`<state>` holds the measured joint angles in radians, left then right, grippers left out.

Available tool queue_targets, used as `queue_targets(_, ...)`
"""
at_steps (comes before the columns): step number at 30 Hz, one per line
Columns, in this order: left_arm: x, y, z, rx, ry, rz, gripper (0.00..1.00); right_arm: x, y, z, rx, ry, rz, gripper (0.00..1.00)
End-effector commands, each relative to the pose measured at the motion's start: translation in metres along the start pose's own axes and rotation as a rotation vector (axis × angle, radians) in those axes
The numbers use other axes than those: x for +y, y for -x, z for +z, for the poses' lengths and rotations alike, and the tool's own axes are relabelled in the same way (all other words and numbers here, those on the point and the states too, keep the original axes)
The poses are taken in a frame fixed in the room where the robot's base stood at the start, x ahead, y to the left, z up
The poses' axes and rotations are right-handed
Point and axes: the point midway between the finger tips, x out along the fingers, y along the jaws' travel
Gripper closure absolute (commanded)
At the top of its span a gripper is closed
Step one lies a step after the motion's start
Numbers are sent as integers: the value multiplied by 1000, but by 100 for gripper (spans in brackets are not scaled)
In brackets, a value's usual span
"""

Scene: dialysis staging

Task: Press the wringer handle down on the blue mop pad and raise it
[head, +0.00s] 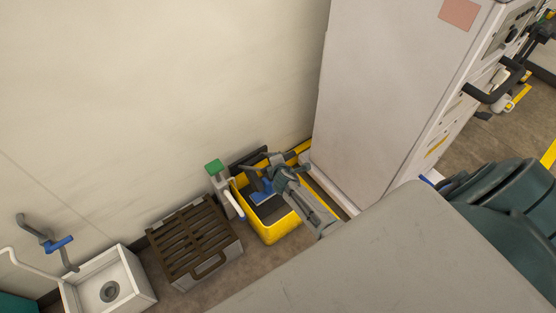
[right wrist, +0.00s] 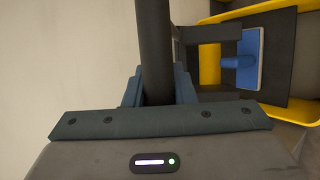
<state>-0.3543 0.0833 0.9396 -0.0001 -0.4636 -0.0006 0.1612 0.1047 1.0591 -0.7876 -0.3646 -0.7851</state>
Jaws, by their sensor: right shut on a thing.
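The yellow mop bucket (head: 270,232) stands on the floor against the wall, with a dark wringer inside. The blue mop pad (head: 262,196) lies in it; in the right wrist view the pad (right wrist: 244,62) shows blue with a pale edge, on a dark plate. My right gripper (head: 279,166) is above the bucket. In the right wrist view it is shut on the dark bar of the wringer handle (right wrist: 154,45). The handle is partly hidden by the gripper in the head view. My left gripper is not in view.
A brown slatted crate (head: 193,238) and a white sink-like box (head: 135,268) stand left of the bucket. A green-topped grey item (head: 215,172) is beside the bucket. A tall white cabinet (head: 390,90) stands close on its right. A grey surface (head: 400,255) fills the foreground.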

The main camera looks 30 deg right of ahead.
Motion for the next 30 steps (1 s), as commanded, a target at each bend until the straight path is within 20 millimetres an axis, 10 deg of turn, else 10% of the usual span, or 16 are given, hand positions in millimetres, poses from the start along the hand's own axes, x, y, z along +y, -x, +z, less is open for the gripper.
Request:
queue_targets(8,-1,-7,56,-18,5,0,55,18,1,0,0,16,-42,100)
queue_targets(30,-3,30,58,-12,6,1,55,63,-10,-5,1,69,-164,100)
